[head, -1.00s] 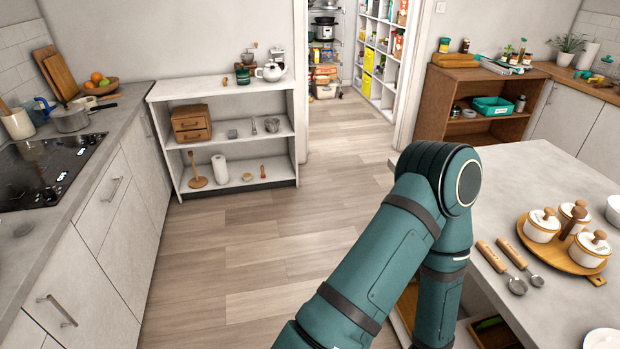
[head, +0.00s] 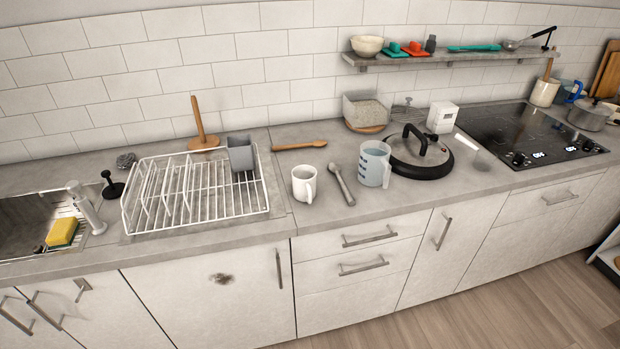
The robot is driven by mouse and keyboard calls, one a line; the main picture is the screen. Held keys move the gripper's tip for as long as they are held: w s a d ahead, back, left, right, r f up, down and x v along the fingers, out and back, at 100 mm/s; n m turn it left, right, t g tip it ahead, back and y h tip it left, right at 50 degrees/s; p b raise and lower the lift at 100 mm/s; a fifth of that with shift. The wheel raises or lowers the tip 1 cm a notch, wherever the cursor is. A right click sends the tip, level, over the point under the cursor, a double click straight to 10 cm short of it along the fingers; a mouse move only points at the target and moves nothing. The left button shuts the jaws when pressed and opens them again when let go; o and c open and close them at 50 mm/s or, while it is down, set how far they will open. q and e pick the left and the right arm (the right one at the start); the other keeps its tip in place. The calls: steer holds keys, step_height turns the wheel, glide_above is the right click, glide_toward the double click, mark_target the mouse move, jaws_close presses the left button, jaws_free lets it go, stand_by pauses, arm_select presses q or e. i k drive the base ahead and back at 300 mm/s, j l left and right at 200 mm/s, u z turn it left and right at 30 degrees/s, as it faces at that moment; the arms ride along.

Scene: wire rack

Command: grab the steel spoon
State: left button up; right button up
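A grey steel spoon (head: 342,185) lies on the counter in the head view, between a white mug (head: 304,185) on its left and a clear measuring jug (head: 374,164) on its right. Its bowl end points away toward the wall and its handle toward the counter's front edge. It looks apart from both. Neither of my grippers shows in the head view now.
A white wire rack (head: 196,194) with a grey cup (head: 241,153) stands left of the mug. A lidded black pan (head: 420,153) and a hob (head: 530,137) are to the right. The sink (head: 32,222) is far left.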

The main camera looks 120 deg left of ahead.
mark_target(335, 168)
steer(key=u, duration=3.75)
